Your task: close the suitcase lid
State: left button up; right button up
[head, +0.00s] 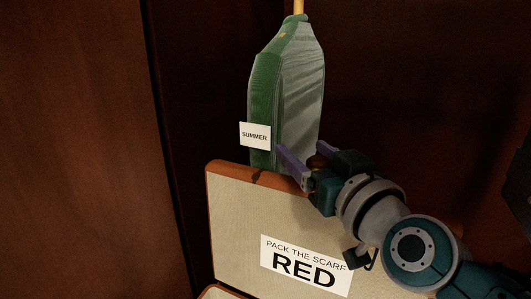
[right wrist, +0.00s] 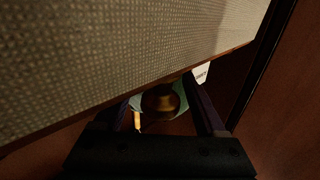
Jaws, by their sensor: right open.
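The suitcase lid (head: 235,225) stands raised in the head view, with a beige woven lining and an orange-brown rim. It carries a white label (head: 306,266) reading "PACK THE SCARF RED". A small part of the suitcase base rim (head: 222,292) shows at the bottom edge. My right gripper (head: 300,160) is open at the lid's top edge, its purple fingers reaching past it. In the right wrist view the lid lining (right wrist: 120,60) fills the upper part, and the fingers (right wrist: 170,105) sit just beyond its edge. I cannot tell whether they touch the lid. My left gripper is not in view.
A green and grey garment (head: 287,95) hangs behind the lid, with a white "SUMMER" tag (head: 255,136). A round brown knob-like thing (right wrist: 160,98) shows between the fingers in the wrist view. Dark wood panels (head: 75,150) close in the left and back.

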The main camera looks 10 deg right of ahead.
grip_shut()
dwell(0.5)
dwell(0.8)
